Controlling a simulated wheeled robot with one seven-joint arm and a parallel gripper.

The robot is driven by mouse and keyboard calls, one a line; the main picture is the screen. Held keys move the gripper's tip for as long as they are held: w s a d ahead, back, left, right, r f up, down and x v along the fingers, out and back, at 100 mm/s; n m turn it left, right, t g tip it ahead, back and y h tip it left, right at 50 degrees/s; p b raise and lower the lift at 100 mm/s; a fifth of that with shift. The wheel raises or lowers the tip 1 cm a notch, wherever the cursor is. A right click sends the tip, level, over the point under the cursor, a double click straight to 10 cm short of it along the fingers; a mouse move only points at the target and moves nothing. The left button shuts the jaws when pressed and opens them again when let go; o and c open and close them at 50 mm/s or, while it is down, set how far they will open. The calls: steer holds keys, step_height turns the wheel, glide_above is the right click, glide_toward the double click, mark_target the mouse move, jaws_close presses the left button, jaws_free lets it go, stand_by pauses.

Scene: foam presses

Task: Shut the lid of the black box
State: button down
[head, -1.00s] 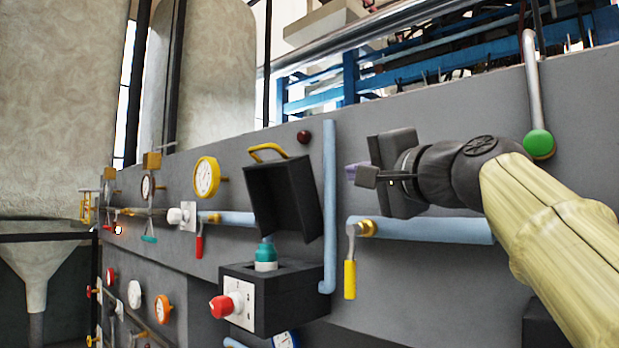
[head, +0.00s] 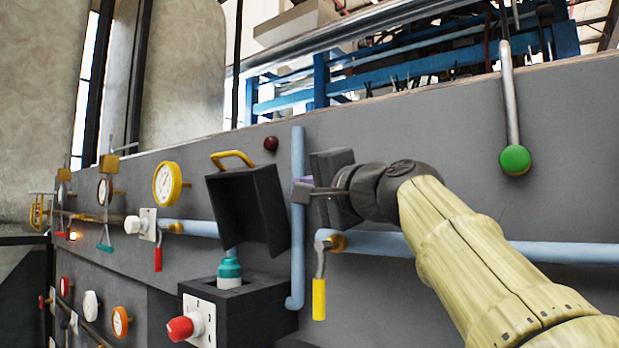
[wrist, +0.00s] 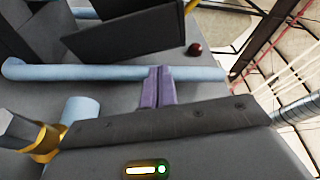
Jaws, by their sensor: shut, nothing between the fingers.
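The black box (head: 262,308) is fixed to the grey panel in the lower middle of the head view. Its lid (head: 265,205) stands open above it, tilted up, with a yellow handle (head: 232,156) on its upper edge. A teal knob (head: 229,272) sits inside the box. My gripper (head: 300,193) is to the right of the lid, near its right edge, and looks apart from it. In the wrist view its purple fingers (wrist: 157,88) are together and empty, with the dark lid (wrist: 125,35) beyond them.
A vertical blue pipe (head: 298,240) runs between the lid and my gripper's side. A yellow-handled valve (head: 319,298) hangs below my gripper. A red knob (head: 180,329) juts from the box front. A green-ended lever (head: 514,160) hangs at right.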

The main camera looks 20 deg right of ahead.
steer(key=p+x, duration=0.2)
steer(key=x, duration=0.3)
steer(key=shift+w, duration=0.25)
steer(key=shift+s+r, duration=0.1)
